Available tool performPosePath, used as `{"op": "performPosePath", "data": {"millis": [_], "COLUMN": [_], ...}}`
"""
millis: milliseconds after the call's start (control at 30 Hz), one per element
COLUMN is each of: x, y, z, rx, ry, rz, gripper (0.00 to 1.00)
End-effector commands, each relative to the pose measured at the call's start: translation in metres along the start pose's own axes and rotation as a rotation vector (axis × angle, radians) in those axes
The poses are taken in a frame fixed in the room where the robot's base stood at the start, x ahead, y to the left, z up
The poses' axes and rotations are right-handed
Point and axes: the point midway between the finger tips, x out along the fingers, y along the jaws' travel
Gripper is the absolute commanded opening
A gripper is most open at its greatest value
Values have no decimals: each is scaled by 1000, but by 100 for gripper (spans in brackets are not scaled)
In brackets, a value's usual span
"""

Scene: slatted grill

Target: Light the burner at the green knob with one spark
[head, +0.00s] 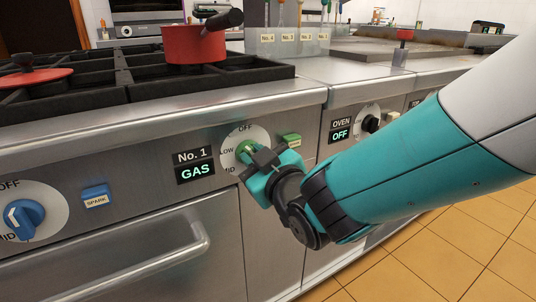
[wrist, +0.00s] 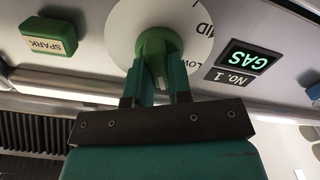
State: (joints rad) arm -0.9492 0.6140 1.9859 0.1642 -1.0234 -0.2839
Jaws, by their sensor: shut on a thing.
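The green knob (head: 245,151) is on the front panel of the stove, on a white round dial marked OFF, LOW and MID. My gripper (head: 254,157) is shut on it, and the arm reaches in from the right. In the wrist view the two fingers (wrist: 160,82) hold the green knob (wrist: 155,45) from both sides. The green SPARK button (head: 291,140) is just right of the dial; it also shows in the wrist view (wrist: 47,38). The No. 1 display (head: 195,170) reads GAS. No flame is visible on the part of the burner grate in view.
A blue knob (head: 22,218) and blue SPARK button (head: 96,194) are on the left. A red pot (head: 193,45) stands on the black grate (head: 125,75). The oven display (head: 340,134) reads OFF, beside a black knob (head: 370,124). An oven door handle (head: 140,270) juts out below.

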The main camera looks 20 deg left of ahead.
Motion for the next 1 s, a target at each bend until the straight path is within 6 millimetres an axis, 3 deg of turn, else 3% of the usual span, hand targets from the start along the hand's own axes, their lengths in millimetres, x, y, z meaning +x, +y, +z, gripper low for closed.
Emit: {"op": "performPosePath", "data": {"millis": [400, 1000], "x": [0, 0], "y": [-2, -3], "z": [0, 0], "rx": [-228, -274], "ry": [0, 0], "rz": [-2, -3], "gripper": [0, 0]}}
